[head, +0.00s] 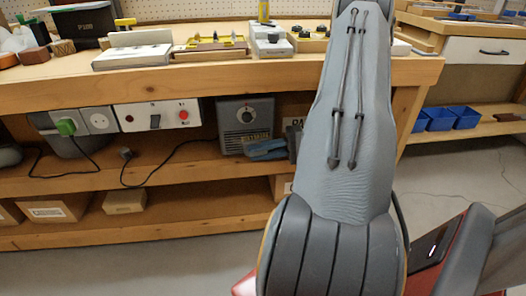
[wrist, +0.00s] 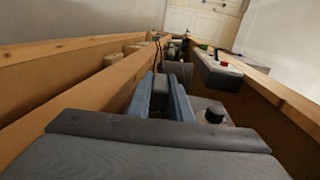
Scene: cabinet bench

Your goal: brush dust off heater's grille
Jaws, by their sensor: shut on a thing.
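The heater (head: 245,122) is a grey box with a round dark knob, standing on the shelf under the bench. In the wrist view the heater (wrist: 207,104) is just right of my fingers, its knob facing up in the picture. My gripper (head: 266,149) has blue fingers and is low in front of the heater's right side. In the wrist view my gripper (wrist: 161,92) is shut on a dark grey block, seemingly the brush (wrist: 160,97). Its bristles are hidden, and I cannot tell whether they touch the grille. Dust is too small to make out.
The bench top (head: 215,70) overhangs the shelf. Cardboard boxes (head: 56,208) stand on the lower shelf.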

